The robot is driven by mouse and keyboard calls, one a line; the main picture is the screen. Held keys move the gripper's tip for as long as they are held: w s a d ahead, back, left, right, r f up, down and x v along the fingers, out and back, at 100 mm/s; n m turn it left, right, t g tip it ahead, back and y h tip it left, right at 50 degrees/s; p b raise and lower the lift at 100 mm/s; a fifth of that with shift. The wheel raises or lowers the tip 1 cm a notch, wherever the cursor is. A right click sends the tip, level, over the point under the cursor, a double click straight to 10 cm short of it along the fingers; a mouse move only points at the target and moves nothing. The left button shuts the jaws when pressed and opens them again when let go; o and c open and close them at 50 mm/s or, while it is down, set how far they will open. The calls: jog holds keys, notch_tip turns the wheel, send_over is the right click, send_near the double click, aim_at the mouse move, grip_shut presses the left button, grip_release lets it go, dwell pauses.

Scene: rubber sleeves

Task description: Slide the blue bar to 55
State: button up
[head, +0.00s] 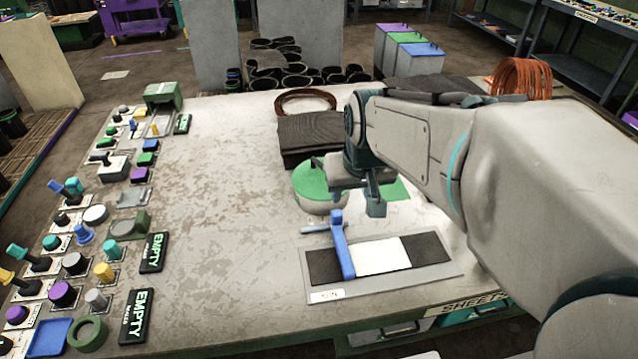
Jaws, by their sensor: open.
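The blue bar (342,246) stands across a flat slide panel (432,277) near the front of the table. It sits left of the panel's middle, between a black section on its left and a white section (381,257) on its right. Another black section is at the right end. I cannot read any scale numbers. My gripper (352,190) is open and empty above and behind the panel, with one finger hanging a little right of the bar's far end. It looks apart from the bar.
A round green-topped thing (318,184) lies behind the bar, partly hidden by my gripper. A dark block (305,139) and a copper coil (306,102) are farther back. Several knobs and switches line the table's left side. The table (220,180) between is clear.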

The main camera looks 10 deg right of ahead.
jog(key=b, duration=0.4)
send_near(337, 212)
jog(key=b+x, duration=0.1)
jog(key=x, duration=0.9)
jog(key=shift+f, duration=0.1)
grip_shut()
